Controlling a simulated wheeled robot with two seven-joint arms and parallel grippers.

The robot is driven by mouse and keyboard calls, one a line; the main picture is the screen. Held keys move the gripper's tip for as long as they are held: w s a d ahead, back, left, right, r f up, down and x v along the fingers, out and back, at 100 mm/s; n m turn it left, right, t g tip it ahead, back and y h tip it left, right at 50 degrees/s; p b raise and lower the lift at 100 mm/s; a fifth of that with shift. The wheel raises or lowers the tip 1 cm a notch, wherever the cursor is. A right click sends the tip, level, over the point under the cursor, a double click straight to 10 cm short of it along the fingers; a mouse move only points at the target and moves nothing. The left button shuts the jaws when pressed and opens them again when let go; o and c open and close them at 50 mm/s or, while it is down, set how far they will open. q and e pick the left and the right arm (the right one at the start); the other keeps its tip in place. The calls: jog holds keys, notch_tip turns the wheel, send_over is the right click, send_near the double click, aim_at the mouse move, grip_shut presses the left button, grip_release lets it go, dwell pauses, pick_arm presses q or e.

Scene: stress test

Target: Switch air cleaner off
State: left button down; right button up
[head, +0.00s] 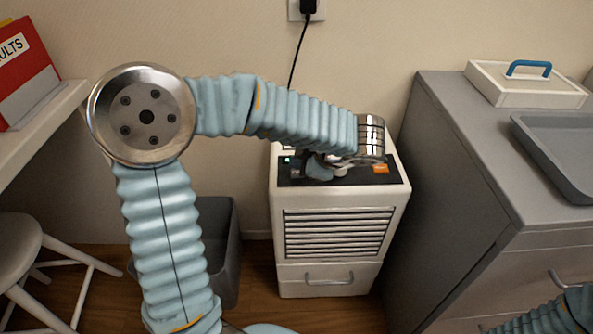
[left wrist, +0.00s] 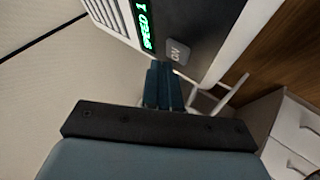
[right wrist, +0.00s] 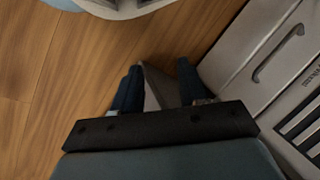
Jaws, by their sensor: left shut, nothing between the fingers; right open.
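The air cleaner (head: 342,255) is a white box with front slats and a low drawer, standing against the wall. Its dark top panel (head: 290,174) has a lit green display (head: 287,160) at the left and an orange part (head: 380,169) at the right. In the left wrist view the green display (left wrist: 144,25) is lit, beside a grey button (left wrist: 178,52). My left gripper (head: 318,168) is shut and empty over the panel, its fingertips (left wrist: 160,70) close to the grey button; contact cannot be told. My right gripper (right wrist: 160,80) is open and empty, low above the floor.
A grey cabinet (head: 455,160) stands right of the air cleaner, with a blue-handled box (head: 520,88) and a grey tray (head: 555,150) on top. A grey bin (head: 222,240) and a white stool (head: 20,250) are at left. A black cord (head: 299,52) hangs from the wall socket.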

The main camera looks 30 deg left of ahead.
pick_arm(q)
jog(key=shift+f, duration=0.15)
jog(key=shift+f, duration=0.4)
dwell(0.6)
jog(key=shift+p, duration=0.35)
jog(key=shift+r+p, duration=0.65)
jog(key=shift+p, duration=0.25)
jog(key=shift+f, duration=0.1)
